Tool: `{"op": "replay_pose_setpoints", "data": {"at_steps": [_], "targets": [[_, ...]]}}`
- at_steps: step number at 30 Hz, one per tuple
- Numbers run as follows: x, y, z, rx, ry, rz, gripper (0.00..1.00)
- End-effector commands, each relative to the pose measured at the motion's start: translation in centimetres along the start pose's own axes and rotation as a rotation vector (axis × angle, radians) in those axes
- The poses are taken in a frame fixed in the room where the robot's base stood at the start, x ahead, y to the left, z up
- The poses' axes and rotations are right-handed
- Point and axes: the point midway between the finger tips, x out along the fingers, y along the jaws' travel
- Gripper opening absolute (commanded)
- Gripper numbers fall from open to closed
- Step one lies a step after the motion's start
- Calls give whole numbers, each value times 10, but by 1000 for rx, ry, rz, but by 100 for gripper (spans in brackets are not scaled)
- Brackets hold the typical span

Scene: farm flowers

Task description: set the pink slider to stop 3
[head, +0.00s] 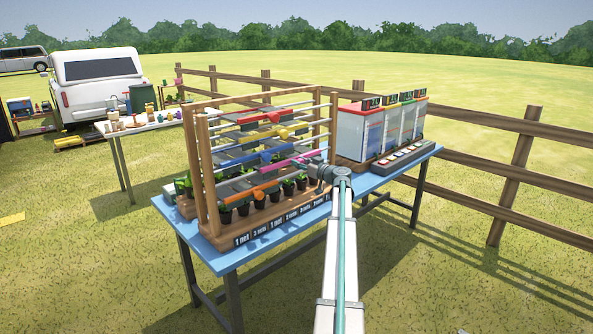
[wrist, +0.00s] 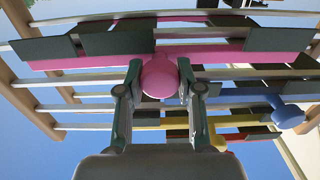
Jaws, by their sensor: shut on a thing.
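The pink slider (head: 300,160) is a bar with a round knob, lying across the wooden rack (head: 202,180) on the blue table. In the wrist view the pink bar (wrist: 80,60) runs across the top, with dark grey panels along it. Its pink knob (wrist: 159,78) sits between my two fingers. In the wrist view my gripper (wrist: 160,84) is shut on the knob. I cannot read which stop the slider is at.
Red (head: 262,118), yellow (head: 283,131), blue (head: 266,157) and orange (head: 258,195) sliders share the rack. Potted plants (head: 243,208) stand below, above labels reading "1 net" and "3 nets". Several boxes with coloured tops (head: 360,130) stand close on the right.

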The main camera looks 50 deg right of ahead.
Motion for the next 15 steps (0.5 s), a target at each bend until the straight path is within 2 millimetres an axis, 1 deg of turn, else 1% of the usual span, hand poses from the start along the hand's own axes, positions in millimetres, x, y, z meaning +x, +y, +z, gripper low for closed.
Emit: {"op": "replay_pose_setpoints", "data": {"at_steps": [11, 12, 14, 15], "targets": [[0, 1, -1, 0, 1, 0, 0], [0, 1, -1, 0, 1, 0, 42], [0, 1, -1, 0, 1, 0, 52], [0, 1, -1, 0, 0, 0, 59]]}}
